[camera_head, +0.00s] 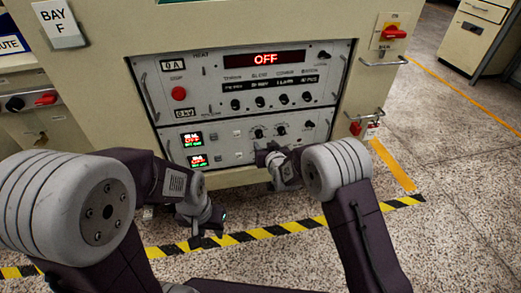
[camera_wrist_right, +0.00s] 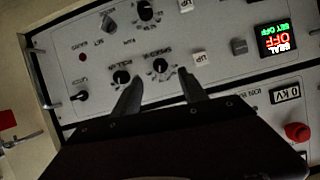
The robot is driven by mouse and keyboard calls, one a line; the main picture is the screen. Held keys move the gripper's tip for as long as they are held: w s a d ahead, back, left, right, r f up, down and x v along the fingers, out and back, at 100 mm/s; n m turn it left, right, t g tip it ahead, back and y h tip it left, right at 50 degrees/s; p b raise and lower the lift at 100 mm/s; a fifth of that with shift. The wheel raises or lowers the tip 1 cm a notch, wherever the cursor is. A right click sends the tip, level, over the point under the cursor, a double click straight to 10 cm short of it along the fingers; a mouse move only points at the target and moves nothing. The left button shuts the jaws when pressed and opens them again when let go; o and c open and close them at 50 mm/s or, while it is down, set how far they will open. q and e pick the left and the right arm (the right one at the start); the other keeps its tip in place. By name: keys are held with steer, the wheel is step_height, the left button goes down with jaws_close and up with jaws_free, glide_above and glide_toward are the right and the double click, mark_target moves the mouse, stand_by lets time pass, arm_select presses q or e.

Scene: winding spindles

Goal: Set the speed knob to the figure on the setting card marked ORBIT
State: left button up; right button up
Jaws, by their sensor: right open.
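The control panel (camera_head: 225,145) on the beige cabinet has several black knobs. My right gripper (camera_head: 263,153) is at the lower panel. In the right wrist view, its open fingers (camera_wrist_right: 160,75) point at two knobs, one nearly between the fingertips (camera_wrist_right: 160,66) and one left of them (camera_wrist_right: 122,78). I see no grip on either; contact cannot be told. My left gripper (camera_head: 207,230) hangs low before the cabinet, its jaws unclear. I cannot make out a card marked ORBIT.
The upper panel has a red OFF display (camera_head: 265,59) and a red button (camera_head: 179,93). Small lit SEAL displays (camera_head: 192,139) are at the lower panel's left. A BAY F sign (camera_head: 53,17) hangs upper left. A red-handled switch (camera_head: 394,32) is at right. Striped tape (camera_head: 270,234) crosses the floor.

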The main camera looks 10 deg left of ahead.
mark_target(260, 136)
steer(key=b+x, duration=0.5)
steer(key=x, duration=0.2)
steer(key=shift+w+f, duration=0.2)
steer(key=shift+f, duration=0.05)
steer(key=shift+w+a+b, duration=0.25)
steer(key=shift+w+b, duration=0.05)
steer(key=shift+w, duration=0.4)
